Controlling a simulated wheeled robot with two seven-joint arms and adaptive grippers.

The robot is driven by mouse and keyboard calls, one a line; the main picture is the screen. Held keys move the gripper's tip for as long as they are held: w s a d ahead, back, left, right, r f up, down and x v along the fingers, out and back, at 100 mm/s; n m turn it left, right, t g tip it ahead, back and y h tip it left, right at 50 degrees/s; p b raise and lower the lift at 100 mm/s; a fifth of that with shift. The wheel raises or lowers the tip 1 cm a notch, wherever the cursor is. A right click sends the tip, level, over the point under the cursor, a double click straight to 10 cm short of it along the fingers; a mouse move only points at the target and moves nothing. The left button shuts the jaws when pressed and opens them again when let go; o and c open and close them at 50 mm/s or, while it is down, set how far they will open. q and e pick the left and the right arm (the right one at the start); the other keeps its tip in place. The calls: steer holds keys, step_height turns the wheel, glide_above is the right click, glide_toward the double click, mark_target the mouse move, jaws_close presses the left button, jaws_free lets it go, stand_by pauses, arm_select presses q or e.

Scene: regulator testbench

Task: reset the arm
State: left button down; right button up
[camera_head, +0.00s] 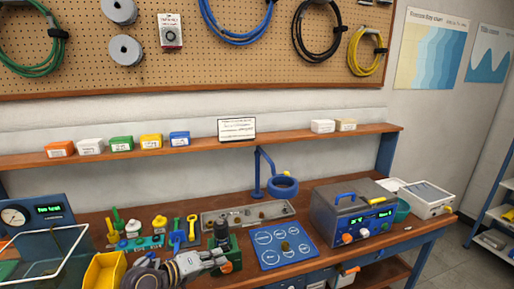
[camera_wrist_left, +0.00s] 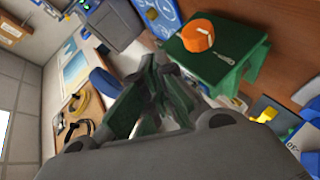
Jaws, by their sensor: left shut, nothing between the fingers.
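My left gripper (camera_head: 219,259) comes in from the lower left over the bench, and its fingers are shut and empty. They lie beside a green block fixture with an orange knob (camera_head: 227,267) and a dark upright part (camera_head: 221,234). In the left wrist view the gripper (camera_wrist_left: 160,72) points up the picture, with the orange knob (camera_wrist_left: 197,36) on its green base (camera_wrist_left: 222,68) to the right of the fingertips. I cannot tell whether they touch. My right gripper is not in view.
A blue mat with outlined circles (camera_head: 284,246) lies right of the fixture. A grey console (camera_head: 352,214) stands further right. A yellow bin (camera_head: 104,271), a wire-frame rack (camera_head: 45,250) and coloured tools (camera_head: 178,236) crowd the left. A grey tray (camera_head: 228,216) and blue lamp stand (camera_head: 258,170) are behind.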

arm_select(q)
steer(key=s+a+f+m+g+y, duration=0.3)
steer(key=s+f+m+y, duration=0.15)
steer(key=s+f, duration=0.7)
steer(key=s+a+f+m+g+y, duration=0.25)
steer(key=s+a+y, duration=0.35)
steer(key=s, duration=0.7)
step_height(320, 180, down, 33)
steer(key=s+g, duration=0.2)
steer(key=s+a+f, duration=0.2)
steer(key=s+f, duration=0.8)
steer(key=s, duration=0.1)
steer(key=s+a+f+g, duration=0.1)
steer(key=s+a+f, duration=0.2)
steer(key=s+f, duration=0.7)
steer(key=shift+s+h, duration=0.35)
steer(key=shift+s, duration=0.35)
steer(key=shift+d+f, duration=0.15)
